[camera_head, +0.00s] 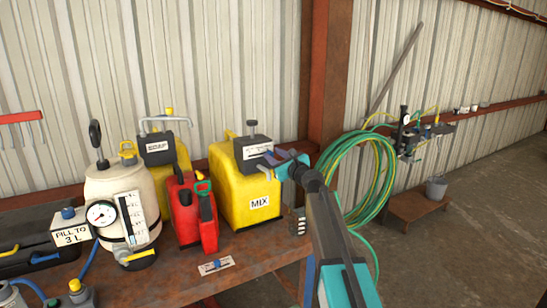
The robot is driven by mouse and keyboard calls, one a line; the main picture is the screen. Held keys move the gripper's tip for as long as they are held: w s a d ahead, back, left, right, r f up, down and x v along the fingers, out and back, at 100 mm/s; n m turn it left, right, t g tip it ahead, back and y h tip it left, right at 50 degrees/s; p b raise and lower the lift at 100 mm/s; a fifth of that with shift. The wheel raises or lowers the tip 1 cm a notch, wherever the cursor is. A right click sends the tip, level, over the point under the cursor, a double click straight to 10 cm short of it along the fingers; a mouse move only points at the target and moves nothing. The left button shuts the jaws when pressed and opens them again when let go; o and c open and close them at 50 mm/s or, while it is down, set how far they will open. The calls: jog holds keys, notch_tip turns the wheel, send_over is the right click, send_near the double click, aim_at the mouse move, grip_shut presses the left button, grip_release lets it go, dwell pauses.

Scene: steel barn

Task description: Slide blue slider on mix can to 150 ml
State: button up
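The mix can (238,188) is a big yellow can with a white MIX label, upright on the bench. A dark grey box with a white label (257,150) and a black knob sits on its top. My gripper (276,160) reaches in from the lower right and is at the right end of this box, in front of the can's upper right corner. No slider scale is readable.
Left of the can stand a red can (186,208), another yellow can (165,160) and a cream tank (112,190) with a gauge. A white card with a blue piece (215,266) lies on the bench (255,248). A green hose coil (352,180) hangs at right.

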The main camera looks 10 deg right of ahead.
jog(key=shift+o, duration=0.7)
jog(key=shift+d, duration=0.15)
jog(key=shift+a, duration=0.25)
jog(key=shift+s+d+f, duration=0.15)
jog(key=shift+s+d, duration=0.05)
jog(key=shift+s, duration=0.5)
jog(key=b+v, duration=0.3)
jog(key=v, duration=0.9)
jog(key=shift+s+d, duration=0.15)
